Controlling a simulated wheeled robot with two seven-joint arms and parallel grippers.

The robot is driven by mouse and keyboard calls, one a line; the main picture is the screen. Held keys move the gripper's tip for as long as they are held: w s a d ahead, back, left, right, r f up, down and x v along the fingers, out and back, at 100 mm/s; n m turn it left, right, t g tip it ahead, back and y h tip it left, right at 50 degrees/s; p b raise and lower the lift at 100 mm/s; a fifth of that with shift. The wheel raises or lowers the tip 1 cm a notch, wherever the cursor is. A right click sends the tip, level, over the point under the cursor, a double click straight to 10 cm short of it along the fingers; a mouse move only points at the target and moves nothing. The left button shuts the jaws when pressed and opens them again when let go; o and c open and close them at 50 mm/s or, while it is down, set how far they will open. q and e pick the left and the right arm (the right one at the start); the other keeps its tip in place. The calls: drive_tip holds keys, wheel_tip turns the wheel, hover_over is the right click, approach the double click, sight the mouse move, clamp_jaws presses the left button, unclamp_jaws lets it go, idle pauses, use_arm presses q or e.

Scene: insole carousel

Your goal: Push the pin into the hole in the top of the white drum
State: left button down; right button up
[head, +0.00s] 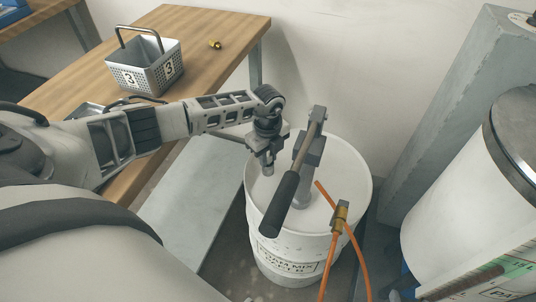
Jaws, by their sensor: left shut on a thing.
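The white drum (257,205) stands upright on the floor at the middle right, with dark lettering low on its side. My left gripper (267,166) points down over the left part of the drum's top. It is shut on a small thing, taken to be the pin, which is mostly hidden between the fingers. I cannot make out the hole in the top, nor whether the pin touches the drum. A grey lever device (307,150) with a black handle (279,205) stands on the drum, close to the right of my left gripper. My right gripper is not in view.
An orange hose (357,245) with a brass fitting (340,214) runs at the drum's front right. A wooden table (205,22) at the back left carries a grey basket (160,70) and a small brass piece (215,44). A large white cylinder (450,190) stands at right.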

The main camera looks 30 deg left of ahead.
sight(268, 154)
use_arm(q)
drive_tip(key=c, duration=1.2)
unclamp_jaws()
drive_tip(key=shift+o, duration=0.2)
wheel_tip(268, 154, up, 2)
drive_tip(key=shift+w+r+p, duration=0.1)
drive_tip(key=shift+p, duration=0.25)
wheel_tip(268, 154, up, 14)
drive_tip(key=shift+p, duration=0.3)
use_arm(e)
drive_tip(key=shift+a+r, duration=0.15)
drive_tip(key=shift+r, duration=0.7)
